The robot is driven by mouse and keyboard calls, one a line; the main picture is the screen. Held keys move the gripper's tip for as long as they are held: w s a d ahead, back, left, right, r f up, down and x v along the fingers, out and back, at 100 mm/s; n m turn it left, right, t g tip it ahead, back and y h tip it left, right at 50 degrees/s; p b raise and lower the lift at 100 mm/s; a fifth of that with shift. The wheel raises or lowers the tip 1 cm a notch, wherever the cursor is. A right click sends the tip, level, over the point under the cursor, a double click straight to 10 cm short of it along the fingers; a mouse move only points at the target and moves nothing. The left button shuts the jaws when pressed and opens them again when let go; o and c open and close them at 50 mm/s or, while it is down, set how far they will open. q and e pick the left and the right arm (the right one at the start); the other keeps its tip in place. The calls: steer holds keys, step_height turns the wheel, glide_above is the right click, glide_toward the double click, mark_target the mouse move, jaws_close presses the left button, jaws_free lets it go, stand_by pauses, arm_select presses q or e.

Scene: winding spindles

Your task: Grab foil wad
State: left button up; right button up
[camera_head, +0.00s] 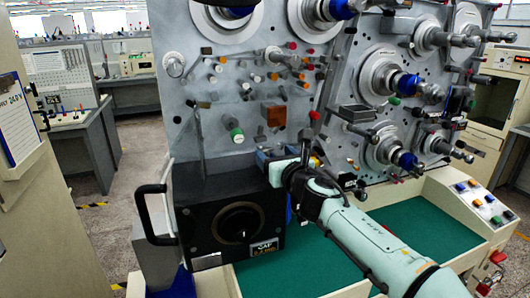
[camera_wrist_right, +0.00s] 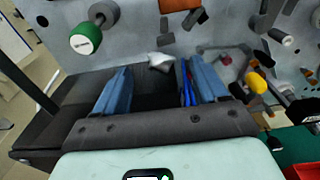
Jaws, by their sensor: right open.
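A small crumpled silvery-white piece, which looks like the foil wad (camera_wrist_right: 160,61), lies at the back edge of a dark recess in the right wrist view. It shows between and just beyond the two blue fingers of my right gripper (camera_wrist_right: 155,78). The fingers are spread apart with nothing between them. In the head view my right gripper (camera_head: 272,158) is at the top right of the black box, close to the grey panel. I cannot make out the foil wad in the head view. My left gripper is not in view.
The black box (camera_head: 222,200) has a dial and a side handle. A green-ended knob (camera_head: 236,134) and an orange-brown block (camera_head: 275,115) stick out of the panel (camera_head: 205,75) near my right gripper. Spindles (camera_head: 385,75) crowd the right.

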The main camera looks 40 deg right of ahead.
mark_target(268, 149)
steer(key=x, duration=0.5)
steer(key=shift+w+f, duration=0.2)
steer(key=shift+f, duration=0.1)
steer(key=shift+s, duration=0.1)
steer(key=c, duration=1.1)
